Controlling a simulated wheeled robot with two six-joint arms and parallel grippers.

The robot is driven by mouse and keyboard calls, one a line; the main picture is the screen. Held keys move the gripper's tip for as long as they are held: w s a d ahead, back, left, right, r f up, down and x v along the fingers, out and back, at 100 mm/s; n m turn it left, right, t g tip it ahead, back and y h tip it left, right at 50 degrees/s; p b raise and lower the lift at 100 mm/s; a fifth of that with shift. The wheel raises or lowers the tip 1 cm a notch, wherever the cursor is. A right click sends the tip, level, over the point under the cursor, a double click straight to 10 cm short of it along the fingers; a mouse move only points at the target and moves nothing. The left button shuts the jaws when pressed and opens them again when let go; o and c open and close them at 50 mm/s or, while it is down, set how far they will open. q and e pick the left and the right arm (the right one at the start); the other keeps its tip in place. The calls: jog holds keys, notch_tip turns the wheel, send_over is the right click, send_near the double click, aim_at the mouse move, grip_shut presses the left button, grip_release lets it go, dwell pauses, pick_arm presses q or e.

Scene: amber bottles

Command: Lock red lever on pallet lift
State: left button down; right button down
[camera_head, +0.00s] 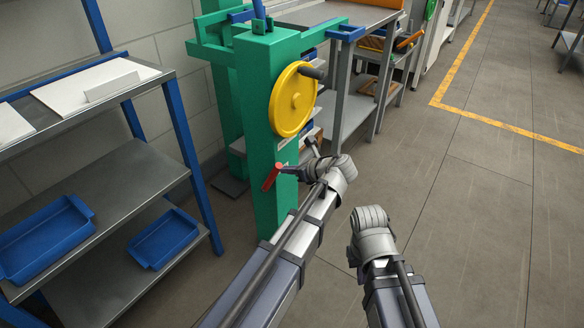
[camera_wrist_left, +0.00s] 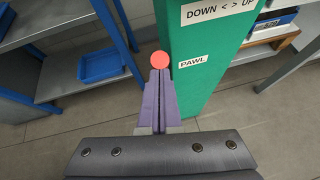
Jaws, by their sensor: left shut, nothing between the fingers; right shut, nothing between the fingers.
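A red lever (camera_head: 272,177) sticks out from the side of the green lift post (camera_head: 263,100), below the yellow wheel. In the left wrist view its round red end (camera_wrist_left: 161,60) is just beyond my fingertips, next to a white PAWL label (camera_wrist_left: 193,62). My left gripper (camera_head: 287,169) is shut and empty, with its fingers pointing at the lever; I cannot tell whether they touch it. It also shows in the left wrist view (camera_wrist_left: 160,75). My right gripper (camera_head: 352,256) is shut and empty low in the middle, mostly hidden by its wrist.
The yellow wheel (camera_head: 293,99) with a dark handle is on the post above my left gripper. A grey rack (camera_head: 100,185) with blue trays stands at the left. A workbench (camera_head: 355,105) is behind the post. The floor on the right is clear.

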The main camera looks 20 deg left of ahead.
aim_at(277, 165)
pick_arm(q)
jog(key=shift+g+h, duration=0.3)
jog(key=shift+h, duration=0.6)
jog(key=a+r+p, duration=0.1)
jog(key=w+a+p, duration=0.1)
jog(key=a+r+p, duration=0.1)
jog(key=p, duration=0.1)
jog(key=shift+w+a+r, duration=0.2)
jog(key=shift+a+r, duration=0.1)
jog(key=shift+a, duration=0.3)
jog(key=shift+d, duration=0.1)
